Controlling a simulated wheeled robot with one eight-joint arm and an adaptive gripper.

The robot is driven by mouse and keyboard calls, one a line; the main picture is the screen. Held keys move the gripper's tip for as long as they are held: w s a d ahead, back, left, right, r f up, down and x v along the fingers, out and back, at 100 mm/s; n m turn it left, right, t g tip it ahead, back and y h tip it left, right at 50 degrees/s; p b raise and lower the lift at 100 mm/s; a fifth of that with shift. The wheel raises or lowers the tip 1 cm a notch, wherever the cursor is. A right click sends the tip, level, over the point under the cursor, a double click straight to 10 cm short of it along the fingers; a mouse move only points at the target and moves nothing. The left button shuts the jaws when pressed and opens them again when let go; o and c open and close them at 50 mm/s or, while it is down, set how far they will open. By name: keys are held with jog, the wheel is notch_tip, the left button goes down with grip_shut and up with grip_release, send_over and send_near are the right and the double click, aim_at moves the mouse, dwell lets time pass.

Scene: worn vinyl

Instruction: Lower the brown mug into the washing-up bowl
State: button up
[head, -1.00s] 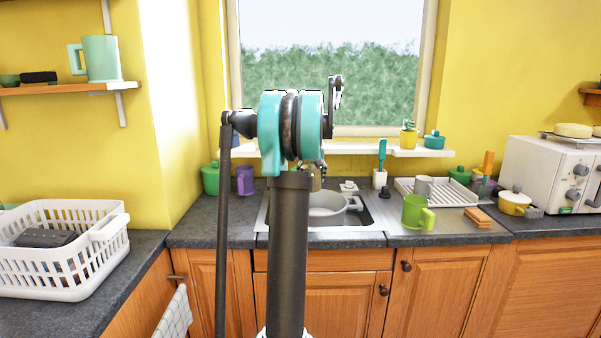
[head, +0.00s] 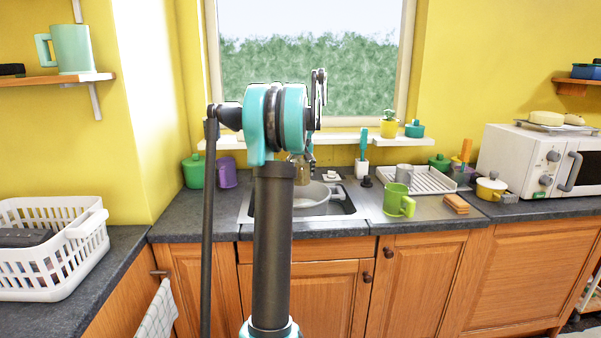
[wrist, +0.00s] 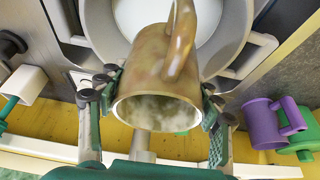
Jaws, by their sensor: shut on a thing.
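The brown mug (wrist: 152,75) is large in the wrist view, with its handle towards the top and its open rim towards me. My gripper (wrist: 158,105) is shut on it, one finger on each side. The washing-up bowl (wrist: 95,25), grey with a pale inside, lies beyond the mug in the wrist view, and the mug covers part of it. In the head view the bowl (head: 318,205) sits in the sink, partly behind my arm. The mug (head: 300,173) shows only as a small patch behind my arm there, above the bowl's left part.
A purple mug (head: 227,172) and green pot (head: 193,171) stand left. A brush holder (head: 361,168) is behind the sink.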

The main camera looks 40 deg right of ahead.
jog(key=shift+f, duration=0.1)
dwell(0.4)
notch_tip(320, 180, down, 13)
dwell(2.4)
dwell(0.6)
jog(key=o, duration=1.5)
jog(key=v, duration=1.2)
